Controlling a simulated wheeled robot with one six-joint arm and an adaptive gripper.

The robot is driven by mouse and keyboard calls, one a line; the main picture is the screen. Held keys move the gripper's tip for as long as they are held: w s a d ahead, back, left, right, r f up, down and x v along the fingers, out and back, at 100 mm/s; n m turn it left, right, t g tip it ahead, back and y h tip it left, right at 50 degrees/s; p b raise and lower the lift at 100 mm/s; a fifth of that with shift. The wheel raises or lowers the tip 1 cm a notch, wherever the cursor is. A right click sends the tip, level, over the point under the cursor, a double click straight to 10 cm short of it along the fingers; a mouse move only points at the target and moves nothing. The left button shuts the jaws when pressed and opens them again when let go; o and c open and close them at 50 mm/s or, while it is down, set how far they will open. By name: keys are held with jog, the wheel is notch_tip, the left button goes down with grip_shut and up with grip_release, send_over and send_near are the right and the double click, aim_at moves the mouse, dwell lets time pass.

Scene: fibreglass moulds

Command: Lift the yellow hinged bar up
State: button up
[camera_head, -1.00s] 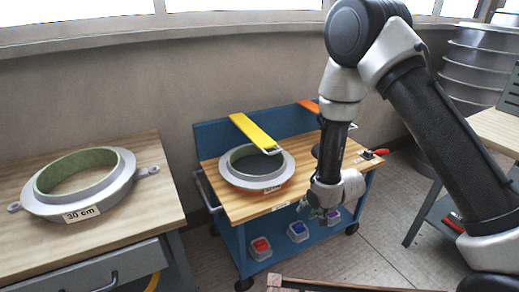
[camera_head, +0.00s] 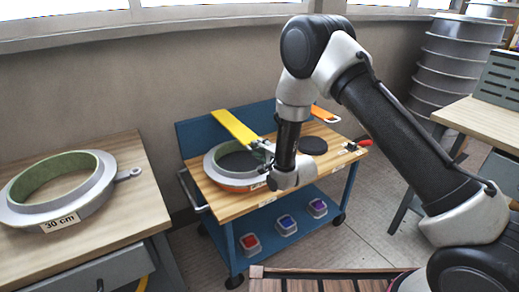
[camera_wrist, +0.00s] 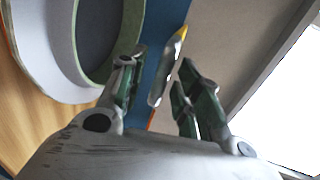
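The yellow hinged bar (camera_head: 234,126) slants over the back of the blue cart, its near end above the ring mould (camera_head: 222,160). In the wrist view the bar (camera_wrist: 172,62) shows edge-on between the two fingers, with gaps on both sides. My gripper (camera_head: 262,155) is at the near end of the bar, by the right rim of the mould. In the wrist view my gripper (camera_wrist: 158,82) is open and its fingers straddle the bar without visible contact. The wrist partly hides the mould's right side.
An orange bar (camera_head: 324,114) and a dark disc (camera_head: 313,145) are on the cart's right side. A red-handled tool (camera_head: 360,143) lies at its right edge. Several small bins (camera_head: 286,225) stand on the lower shelf. A 30 cm ring mould (camera_head: 60,190) sits on the left table.

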jog(key=shift+w+a, duration=0.15)
jog(key=shift+w, duration=0.05)
jog(key=shift+c, duration=0.4)
jog(key=shift+f, duration=0.1)
grip_shut()
